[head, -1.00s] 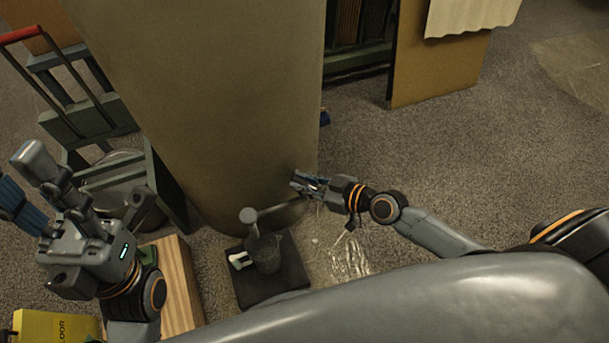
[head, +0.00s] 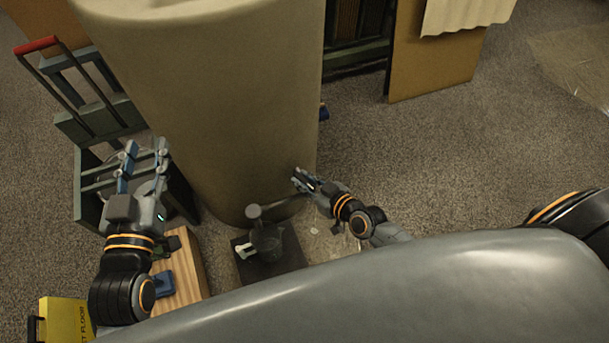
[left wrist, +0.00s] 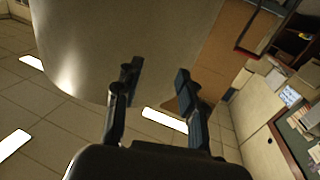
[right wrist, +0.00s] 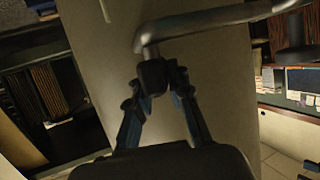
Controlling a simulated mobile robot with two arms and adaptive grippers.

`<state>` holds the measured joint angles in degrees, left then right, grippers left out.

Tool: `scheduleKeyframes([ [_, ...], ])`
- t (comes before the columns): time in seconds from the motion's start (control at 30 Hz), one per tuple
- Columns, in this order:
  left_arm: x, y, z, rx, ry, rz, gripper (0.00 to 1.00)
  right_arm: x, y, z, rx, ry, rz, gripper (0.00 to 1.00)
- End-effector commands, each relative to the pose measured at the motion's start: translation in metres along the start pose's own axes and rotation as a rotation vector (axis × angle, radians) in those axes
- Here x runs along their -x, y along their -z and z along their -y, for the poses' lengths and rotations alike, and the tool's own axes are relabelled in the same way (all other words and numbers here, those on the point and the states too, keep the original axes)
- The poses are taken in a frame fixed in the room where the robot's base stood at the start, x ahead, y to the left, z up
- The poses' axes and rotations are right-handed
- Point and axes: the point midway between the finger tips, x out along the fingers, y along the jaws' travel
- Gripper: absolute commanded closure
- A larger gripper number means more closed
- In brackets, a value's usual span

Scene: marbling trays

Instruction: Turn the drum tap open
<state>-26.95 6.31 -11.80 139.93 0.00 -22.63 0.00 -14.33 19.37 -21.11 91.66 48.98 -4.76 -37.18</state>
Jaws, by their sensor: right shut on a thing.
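The large beige drum (head: 225,100) stands at the centre of the head view. Low on its front is the tap, with a round grey end (head: 254,212) and a bar running right towards my right gripper (head: 299,182). In the right wrist view the bent grey bar (right wrist: 215,20) ends in a black tip (right wrist: 152,75) between the fingers of my right gripper (right wrist: 160,90), which is shut on it. My left gripper (head: 143,150) is open and empty, left of the drum; its spread fingers show in the left wrist view (left wrist: 157,75).
A dark jug (head: 268,243) stands under the tap's round end on a dark square base (head: 290,262). A wooden block (head: 187,270), a yellow floor sign (head: 68,322) and a red-handled trolley (head: 37,45) are at left. Open carpet (head: 500,140) lies right.

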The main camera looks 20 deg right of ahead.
Motion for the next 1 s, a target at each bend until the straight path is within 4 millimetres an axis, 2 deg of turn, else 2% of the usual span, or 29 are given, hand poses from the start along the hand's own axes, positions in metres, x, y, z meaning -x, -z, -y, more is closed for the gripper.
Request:
scheduleKeyframes([
  [0.17,0.016,-0.048,0.008,-0.004,0.018,0.293,0.6,0.001,0.004,0.001,-0.021,-0.045,-0.002,1.0],
  [0.27,0.032,-0.074,0.012,-0.003,0.027,0.451,0.6,0.001,0.004,0.001,-0.032,-0.069,-0.001,1.0],
  [0.5,0.085,-0.123,0.02,0.001,0.05,0.811,0.6,0.001,0.004,0.001,-0.056,-0.129,-0.001,1.0],
  [0.7,0.141,-0.148,0.025,0.009,0.068,1.094,0.6,0.0,0.003,0.001,-0.079,-0.181,0.0,1.0],
  [0.83,0.181,-0.156,0.027,0.017,0.079,1.274,0.6,0.0,0.003,0.001,-0.094,-0.217,0.0,1.0],
  [1.0,0.177,-0.146,0.026,0.016,0.077,1.259,0.6,0.0,0.004,0.001,-0.113,-0.263,-0.001,1.0],
])
